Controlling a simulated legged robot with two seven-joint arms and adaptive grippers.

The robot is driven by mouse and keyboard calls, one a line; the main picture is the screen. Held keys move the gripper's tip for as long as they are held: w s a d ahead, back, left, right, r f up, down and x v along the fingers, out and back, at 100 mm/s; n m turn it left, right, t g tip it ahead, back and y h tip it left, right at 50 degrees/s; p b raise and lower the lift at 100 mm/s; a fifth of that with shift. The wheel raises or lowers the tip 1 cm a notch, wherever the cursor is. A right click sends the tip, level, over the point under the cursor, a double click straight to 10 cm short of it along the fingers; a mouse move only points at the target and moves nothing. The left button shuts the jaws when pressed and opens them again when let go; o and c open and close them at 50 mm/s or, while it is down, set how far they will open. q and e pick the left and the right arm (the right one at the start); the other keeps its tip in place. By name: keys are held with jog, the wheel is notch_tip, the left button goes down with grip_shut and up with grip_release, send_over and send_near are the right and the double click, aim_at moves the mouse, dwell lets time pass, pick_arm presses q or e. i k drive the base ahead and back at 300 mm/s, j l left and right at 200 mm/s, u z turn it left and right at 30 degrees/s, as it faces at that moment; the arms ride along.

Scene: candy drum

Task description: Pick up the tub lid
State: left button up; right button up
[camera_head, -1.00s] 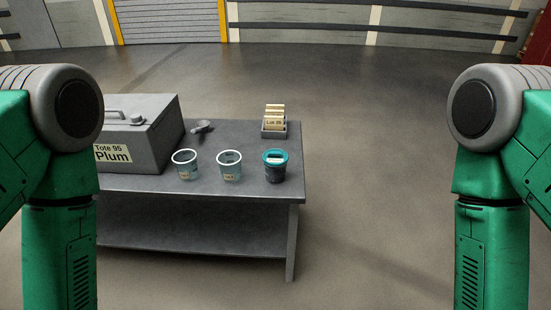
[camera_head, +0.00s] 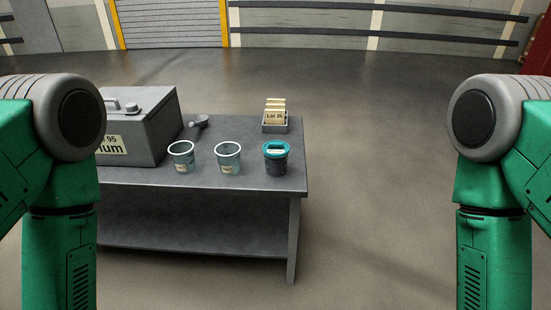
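A dark tub (camera_head: 276,166) stands upright near the front right corner of the grey table. A teal tub lid (camera_head: 269,146) with a pale patch sits on its top. Two teal-grey tubs with white rims stand in a row to its left, the middle tub (camera_head: 228,160) and the left tub (camera_head: 182,160); both look open at the top. My two green arms hang at the left and right sides of the view, apart from the table things. Neither gripper is in view.
A small tray of cards (camera_head: 275,120) stands at the back right. The table (camera_head: 240,184) has a lower shelf; floor right of it is clear.

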aim_at(274, 149)
jog(key=i+l+u, duration=0.1)
jog(key=i+l, duration=0.2)
jog(key=i+l+u, duration=0.1)
jog(key=i+l, duration=0.25)
jog(key=i+l+u, duration=0.1)
jog(key=i+l, duration=0.15)
jog(key=l, duration=0.25)
jog(key=i+l+u, duration=0.15)
jog(key=i+l, duration=0.15)
jog(key=l, duration=0.1)
